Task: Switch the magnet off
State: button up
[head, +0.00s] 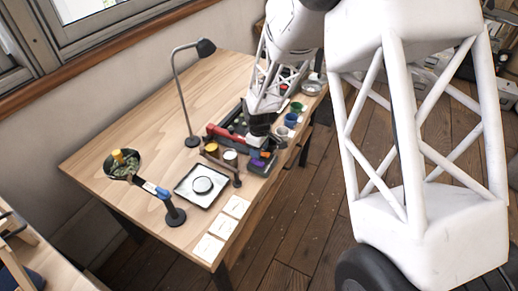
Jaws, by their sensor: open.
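I cannot pick out with certainty which thing is the magnet or where its switch is. A dark stand (175,215) with a round base and an arm with a blue and white part stands at the table's front left. A red bar-like thing (218,131) lies by the dark tray in the middle. My gripper (260,143) is at the end of my white arm, low over the right part of the tray area. Its fingers are small, dark and partly hidden, and nothing shows held in it. Purple and orange items (260,158) lie just below it.
A wooden table (130,210) carries a desk lamp (192,141), a pan of greenish bits (112,168), and a white square device (187,190) with a round top. A brown bar (221,165), several small cups (290,119) and white cards (222,228) lie around. The left back is clear.

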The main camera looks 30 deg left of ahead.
aim_at(268, 154)
grip_shut()
dwell(0.3)
jog(key=shift+d+r+y, duration=0.1)
jog(key=shift+d+y, duration=0.15)
jog(key=shift+y, duration=0.8)
jog(key=shift+d+r+y, duration=0.1)
jog(key=shift+d+y, duration=0.1)
jog(key=shift+y, duration=0.85)
grip_release()
jog(key=shift+r, duration=0.15)
jog(key=shift+v, duration=3.75)
